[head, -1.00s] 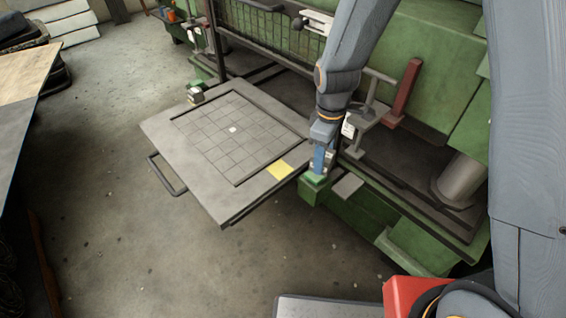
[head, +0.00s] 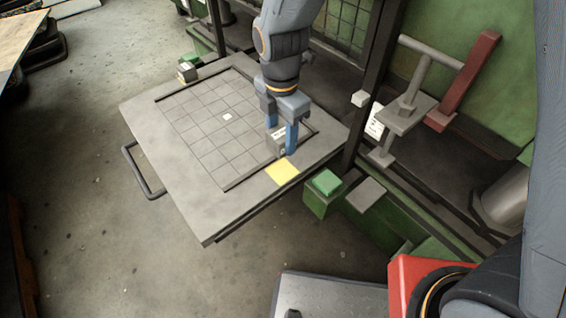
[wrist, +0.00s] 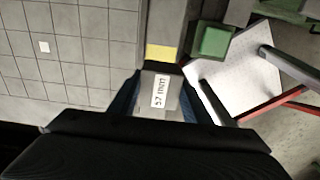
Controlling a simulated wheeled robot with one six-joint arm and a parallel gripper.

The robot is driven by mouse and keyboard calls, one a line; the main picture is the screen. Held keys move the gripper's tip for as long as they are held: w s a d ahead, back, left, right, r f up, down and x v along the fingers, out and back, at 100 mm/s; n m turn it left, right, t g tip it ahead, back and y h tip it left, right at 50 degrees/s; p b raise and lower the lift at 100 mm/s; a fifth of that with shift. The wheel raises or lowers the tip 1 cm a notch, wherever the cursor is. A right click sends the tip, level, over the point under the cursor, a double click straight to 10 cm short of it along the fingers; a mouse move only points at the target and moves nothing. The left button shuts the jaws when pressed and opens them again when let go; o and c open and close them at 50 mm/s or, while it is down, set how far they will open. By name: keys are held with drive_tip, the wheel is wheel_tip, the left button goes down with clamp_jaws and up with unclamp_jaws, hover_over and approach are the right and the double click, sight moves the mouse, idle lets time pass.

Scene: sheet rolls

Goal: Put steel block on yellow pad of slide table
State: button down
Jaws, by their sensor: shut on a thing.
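The steel block (head: 276,139) is a small grey block with a white label. It also shows between the fingers in the wrist view (wrist: 159,92). My gripper (head: 283,138) has blue fingers and is shut on the block, just above the slide table, beyond the yellow pad. In the wrist view the pad (wrist: 161,53) is partly covered by the block. I cannot tell the exact height of the block above the table.
The gridded plate is bare except for a white square.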

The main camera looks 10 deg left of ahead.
drive_tip(key=shift+w+f+b, duration=0.15)
drive_tip(key=shift+f+b, duration=0.15)
drive_tip(key=shift+f, duration=4.65)
drive_tip(key=shift+f, duration=0.2)
drive_tip(key=c, duration=1)
unclamp_jaws()
drive_tip(key=shift+a, duration=0.15)
drive_tip(key=shift+w+r, duration=0.1)
drive_tip(key=shift+r, duration=0.05)
drive_tip(key=shift+r, duration=0.25)
wheel_tip(320, 180, up, 12)
drive_tip(key=shift+f+p, duration=0.2)
drive_tip(key=shift+p, duration=0.15)
drive_tip(key=shift+s, duration=0.2)
